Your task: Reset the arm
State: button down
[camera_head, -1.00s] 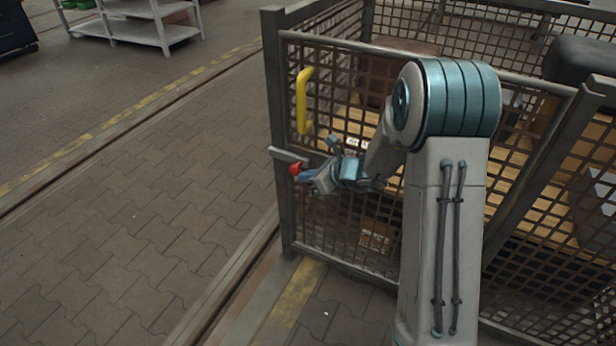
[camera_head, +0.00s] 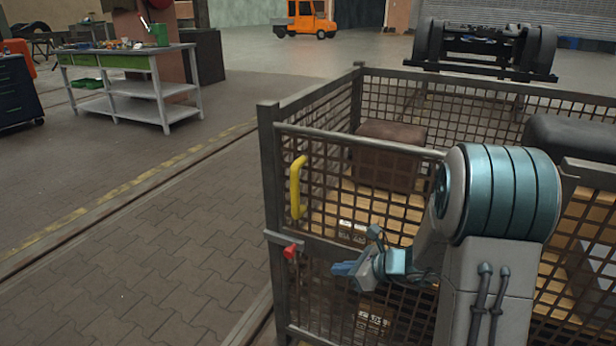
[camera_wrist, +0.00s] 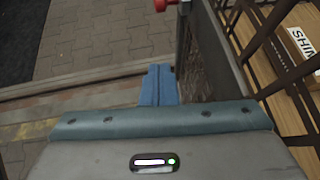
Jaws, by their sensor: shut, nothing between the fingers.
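My gripper (camera_head: 343,269) is in front of a mesh cage gate (camera_head: 345,240), to the right of the gate's red latch knob (camera_head: 291,251) and apart from it. Its blue fingers are together with nothing between them. In the wrist view the shut fingers (camera_wrist: 158,86) point away beside the cage's post, and the red knob (camera_wrist: 160,4) shows at the top edge, beyond them. My arm is bent, with its large teal joint at the right of the head view.
A yellow handle (camera_head: 298,187) stands on the gate. Inside the cage are a brown box (camera_head: 389,155) and cartons (camera_wrist: 296,44). A workbench (camera_head: 130,88) stands at the back left. Paved floor (camera_head: 150,240) left of the cage is clear. A bogie (camera_head: 480,48) stands behind.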

jog(key=s+a+r+n+g+h+p, duration=0.1)
jog(key=s+a+r+n+g+p, duration=0.1)
jog(key=s+r+n+p, duration=0.65)
jog(key=s+a+r+n+g+h+p, duration=0.1)
jog(key=s+a+r+n+g+p, duration=0.25)
jog(key=r, duration=0.75)
jog(key=s+d+r+n+h+p, duration=0.3)
jog(key=s+d+r+n+p, duration=0.1)
jog(key=s+r+n+p, duration=0.2)
jog(key=s+d+r+n+t+h+p, duration=0.1)
jog(key=s+d+r+n+h+p, duration=0.3)
jog(key=r, duration=0.7)
jog(key=s+n+p, duration=0.2)
jog(key=n+p, duration=0.1)
jog(key=p, duration=0.1)
jog(key=shift+d+r, duration=0.25)
jog(key=shift+d, duration=0.05)
